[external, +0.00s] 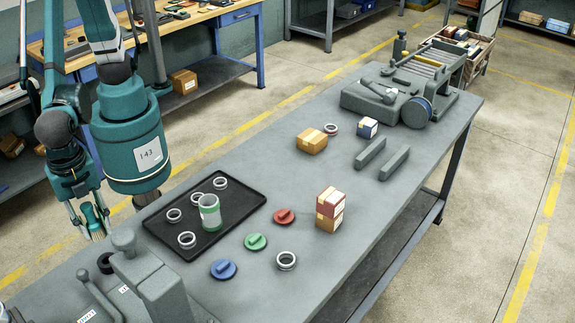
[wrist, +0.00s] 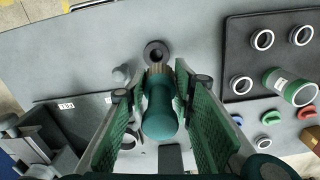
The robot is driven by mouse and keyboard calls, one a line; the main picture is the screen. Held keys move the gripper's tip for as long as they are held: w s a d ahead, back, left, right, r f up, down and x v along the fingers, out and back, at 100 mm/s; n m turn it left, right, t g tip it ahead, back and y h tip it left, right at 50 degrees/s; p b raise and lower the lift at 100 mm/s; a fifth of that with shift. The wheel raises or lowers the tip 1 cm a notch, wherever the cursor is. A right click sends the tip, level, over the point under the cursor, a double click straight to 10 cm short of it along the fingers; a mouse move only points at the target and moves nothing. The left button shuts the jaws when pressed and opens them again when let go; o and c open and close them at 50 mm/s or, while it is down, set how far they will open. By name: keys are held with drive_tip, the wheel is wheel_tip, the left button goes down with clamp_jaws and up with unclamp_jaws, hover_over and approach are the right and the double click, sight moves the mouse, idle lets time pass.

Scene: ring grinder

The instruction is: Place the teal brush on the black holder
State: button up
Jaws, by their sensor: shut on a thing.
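The teal brush (wrist: 161,112) is between the pads of my gripper (wrist: 158,84) in the wrist view. Its rounded handle end faces the camera and its pale bristles point away. In the external view my gripper (external: 88,222) is at the left with the brush (external: 96,217) in it, bristles downward. A dark round ring with a centre hole, which looks like the black holder (wrist: 157,52), lies just beyond the bristles in the wrist view. It is partly hidden behind grey machine parts in the external view (external: 105,262). Contact between the bristles and the holder cannot be told.
A grey machine (external: 150,280) with a raised knob stands close by. The black tray (external: 160,237) holds several metal rings and a green-white can (external: 209,212). Coloured knobs, boxes and another grey machine (external: 400,95) stand farther along the table. The table's middle is partly clear.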

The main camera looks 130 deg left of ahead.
drive_tip(key=shift+s+d, duration=0.35)
drive_tip(key=shift+s, duration=0.1)
hover_over(106, 260)
drive_tip(key=shift+f, duration=2.9)
drive_tip(key=shift+f, duration=0.1)
drive_tip(key=shift+f, duration=2)
drive_tip(key=shift+f+b, duration=0.15)
drive_tip(key=shift+b, duration=0.25)
drive_tip(key=o, duration=1)
